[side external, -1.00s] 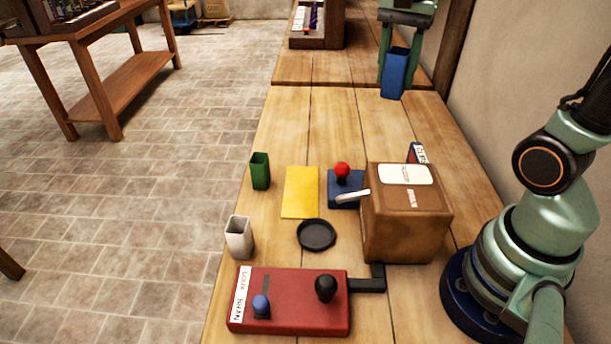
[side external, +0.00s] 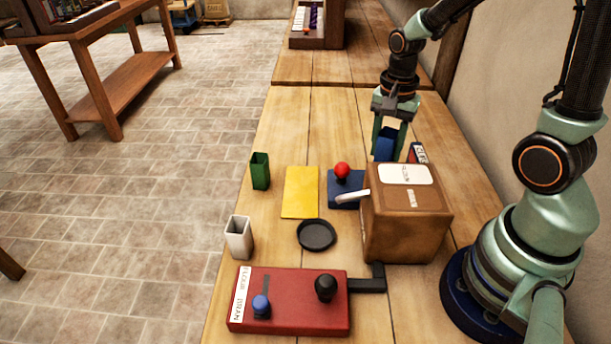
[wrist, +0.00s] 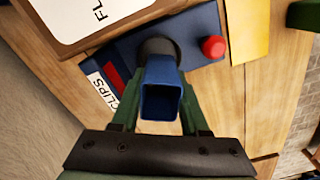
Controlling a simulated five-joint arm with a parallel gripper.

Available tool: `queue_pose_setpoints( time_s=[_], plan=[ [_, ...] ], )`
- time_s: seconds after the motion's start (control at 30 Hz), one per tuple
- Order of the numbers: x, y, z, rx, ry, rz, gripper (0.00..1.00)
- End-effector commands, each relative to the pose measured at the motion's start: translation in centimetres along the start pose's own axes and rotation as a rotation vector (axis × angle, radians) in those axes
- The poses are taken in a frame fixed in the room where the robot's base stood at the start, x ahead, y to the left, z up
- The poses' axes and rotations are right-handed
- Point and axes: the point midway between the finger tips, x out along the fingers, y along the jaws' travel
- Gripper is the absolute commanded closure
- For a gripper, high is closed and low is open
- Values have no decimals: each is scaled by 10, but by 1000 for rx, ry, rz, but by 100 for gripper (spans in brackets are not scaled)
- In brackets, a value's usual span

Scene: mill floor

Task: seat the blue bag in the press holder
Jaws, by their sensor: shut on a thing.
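The blue bag (side external: 386,146) is an open-topped, upright blue sleeve, also seen from above in the wrist view (wrist: 161,100). My gripper (side external: 388,136) is shut on it, one green finger on each side. In the side view it is behind the brown box, and the bag's lower end is partly hidden. The press is a blue base (side external: 343,189) with a red knob (side external: 342,170) and a pale lever (side external: 352,196). In the wrist view a dark round part (wrist: 157,47) on the blue base (wrist: 205,46) appears just beyond the bag; I cannot tell the gap.
The brown box (side external: 406,220) stands close in front, with a CLIPS-labelled item (side external: 417,153) behind it. A yellow sheet (side external: 300,192), green cup (side external: 260,171), white cup (side external: 239,237), black dish (side external: 316,235) and red lever box (side external: 290,312) lie around. The table behind the press is clear.

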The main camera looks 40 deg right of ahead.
Motion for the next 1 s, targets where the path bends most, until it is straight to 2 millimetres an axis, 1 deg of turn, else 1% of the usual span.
queue_pose_setpoints(
  time_s=[0.2,0.4,0.6,1.0],
  plan=[
    [23,1,1,0,-2,4,100],
    [37,1,0,0,-2,3,100],
    [43,1,0,0,-1,1,100],
    [43,0,0,0,0,0,100]
  ],
)
